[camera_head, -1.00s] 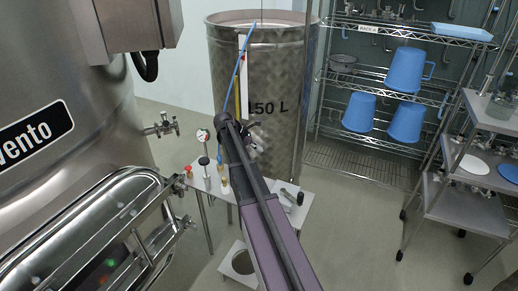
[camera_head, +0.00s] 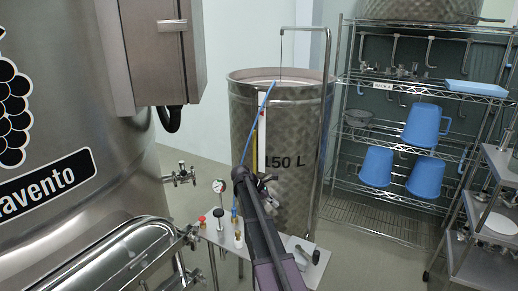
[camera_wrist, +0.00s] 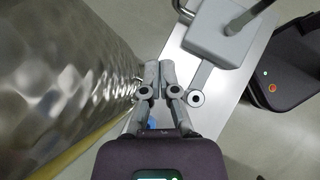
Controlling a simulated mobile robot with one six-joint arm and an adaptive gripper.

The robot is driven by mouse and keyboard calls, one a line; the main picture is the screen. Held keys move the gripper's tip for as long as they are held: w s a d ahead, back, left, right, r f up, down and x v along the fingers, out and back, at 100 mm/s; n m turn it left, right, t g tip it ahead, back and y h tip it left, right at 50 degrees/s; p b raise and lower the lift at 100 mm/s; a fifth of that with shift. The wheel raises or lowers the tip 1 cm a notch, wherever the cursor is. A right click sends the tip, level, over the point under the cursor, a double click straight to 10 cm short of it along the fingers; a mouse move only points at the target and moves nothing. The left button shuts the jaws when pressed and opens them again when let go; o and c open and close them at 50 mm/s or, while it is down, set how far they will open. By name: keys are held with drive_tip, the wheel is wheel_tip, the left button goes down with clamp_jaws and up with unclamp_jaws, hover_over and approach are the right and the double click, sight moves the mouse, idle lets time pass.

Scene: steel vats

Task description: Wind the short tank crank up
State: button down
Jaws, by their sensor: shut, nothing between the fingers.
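The short tank (camera_head: 300,115), a dimpled steel vat marked 150 L, stands behind my arm in the head view. A tall mast (camera_head: 325,120) rises beside it, with a line hanging down over the tank. In the wrist view a grey block (camera_wrist: 215,40) with a rod lies on the white table top. A grey arm with a ringed round end, apparently the crank (camera_wrist: 195,98), extends from it just right of my gripper. My gripper (camera_wrist: 159,65) is shut and empty, close to the tank wall. The head view shows my gripper (camera_head: 266,182) only small, partly hidden by my arm.
A small table (camera_head: 270,246) holds a gauge and small fittings. A large steel vat (camera_head: 60,130) with a curved hatch fills the left. A wire rack (camera_head: 395,205) with blue jugs and a trolley (camera_head: 480,255) stand at right. Floor shows between tank and trolley.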

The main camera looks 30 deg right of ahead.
drive_tip(key=s+a+f+m+t+y, duration=0.1)
drive_tip(key=s+a+m+y, duration=0.1)
drive_tip(key=s+a+m, duration=0.2)
drive_tip(key=s+a+f+m+t+y, duration=0.1)
drive_tip(key=s+a+f+m+y, duration=0.1)
drive_tip(key=s+a, duration=0.7)
drive_tip(key=s+a+f+m+t+y, duration=0.2)
drive_tip(key=s+a+m+y, duration=0.2)
drive_tip(key=a, duration=1.2)
drive_tip(key=s+m, duration=0.2)
drive_tip(key=s, duration=0.1)
drive_tip(key=shift+s+a+f, duration=0.2)
drive_tip(key=shift+s+a, duration=0.05)
drive_tip(key=shift+s, duration=0.1)
